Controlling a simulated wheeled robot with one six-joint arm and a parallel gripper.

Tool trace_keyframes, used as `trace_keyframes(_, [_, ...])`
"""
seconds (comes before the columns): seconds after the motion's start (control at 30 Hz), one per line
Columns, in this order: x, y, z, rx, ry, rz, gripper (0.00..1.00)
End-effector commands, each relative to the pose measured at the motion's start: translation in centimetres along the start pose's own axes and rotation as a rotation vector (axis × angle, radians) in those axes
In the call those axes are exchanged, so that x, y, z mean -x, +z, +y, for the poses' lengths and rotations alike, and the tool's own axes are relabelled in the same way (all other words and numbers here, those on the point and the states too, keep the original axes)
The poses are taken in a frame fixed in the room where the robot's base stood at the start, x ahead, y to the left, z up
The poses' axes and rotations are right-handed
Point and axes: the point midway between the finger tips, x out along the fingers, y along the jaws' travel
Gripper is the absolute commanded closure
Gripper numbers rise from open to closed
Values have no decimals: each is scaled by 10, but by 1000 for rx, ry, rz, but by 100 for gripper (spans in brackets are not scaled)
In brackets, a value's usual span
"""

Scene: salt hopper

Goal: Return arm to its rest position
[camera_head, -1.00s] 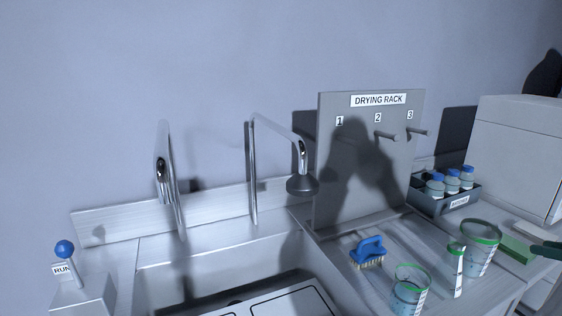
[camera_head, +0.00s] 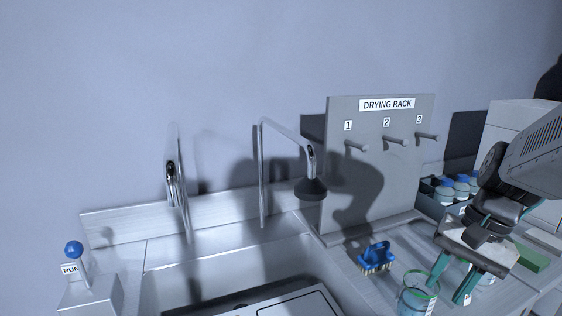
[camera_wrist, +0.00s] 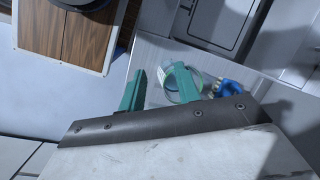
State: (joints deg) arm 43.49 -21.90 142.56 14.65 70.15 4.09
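My gripper (camera_head: 453,280) hangs over the right side of the counter in the head view, with its two teal fingers pointing down. The fingers are apart with nothing between them; the wrist view shows them spread too (camera_wrist: 157,86). A green-rimmed beaker (camera_head: 416,297) is just left of the fingers in the head view. In the wrist view a clear round rim (camera_wrist: 197,82) shows beside one finger. My arm comes in from the right and hides part of the counter, including most of a second beaker behind the fingers.
A blue brush (camera_head: 377,255) lies left of the beaker. The drying rack (camera_head: 345,190) stands behind with bare pegs. Blue-capped bottles (camera_head: 446,190) and a white box (camera_head: 508,122) are at right. The sink with two taps (camera_head: 312,187) is left, beside a blue-knobbed RUN lever (camera_head: 73,249).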

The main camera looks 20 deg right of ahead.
Motion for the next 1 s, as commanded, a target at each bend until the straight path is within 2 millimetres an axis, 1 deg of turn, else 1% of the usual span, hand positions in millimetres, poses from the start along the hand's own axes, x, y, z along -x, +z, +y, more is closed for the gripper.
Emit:
trace_keyframes(0.03, [0, 13, -8, 109, 48, 19, 67])
trace_keyframes(0.1, [1, 28, -14, 248, 111, 44, 67])
trace_keyframes(0.3, [4, 66, -32, 597, 240, 130, 67])
trace_keyframes(0.4, [6, 83, -42, 732, 263, 171, 67])
trace_keyframes(0.53, [7, 104, -55, 860, 251, 203, 67])
trace_keyframes(0.6, [8, 111, -60, 905, 245, 211, 67])
trace_keyframes(0.67, [8, 114, -61, 926, 242, 214, 67])
trace_keyframes(1.0, [8, 114, -61, 926, 242, 214, 67])
